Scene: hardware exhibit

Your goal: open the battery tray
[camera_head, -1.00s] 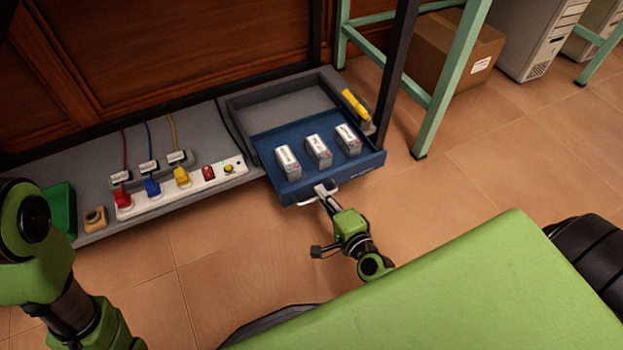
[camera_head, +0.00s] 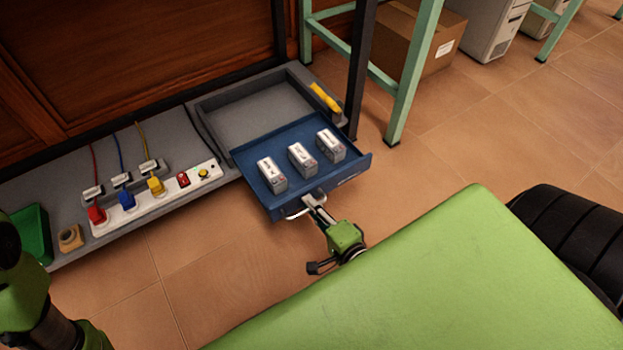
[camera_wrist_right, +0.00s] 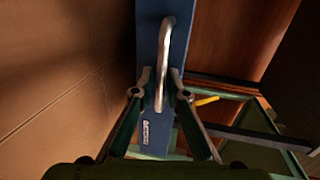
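The battery tray (camera_head: 322,189) is a blue drawer, pulled out well clear of its grey housing (camera_head: 208,116). Several white-and-grey batteries stand upright in it, such as the middle one (camera_head: 302,159). A pale curved handle (camera_head: 293,213) is on its front; the right wrist view shows this handle (camera_wrist_right: 165,45) close up. My right gripper (camera_head: 308,200) is at the handle. In the right wrist view its fingers (camera_wrist_right: 161,78) stand apart, one on each side of the bar, with a gap visible on the left. My left arm shows at the left edge; its gripper is out of view.
Left of the tray, a white power strip (camera_head: 127,218) holds coloured plugs. A green bin (camera_head: 33,236) is at far left. A yellow tool (camera_head: 325,97) lies on the housing. Green table legs (camera_head: 414,75) and a cardboard box (camera_head: 398,40) stand right. The tiled floor before the tray is open.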

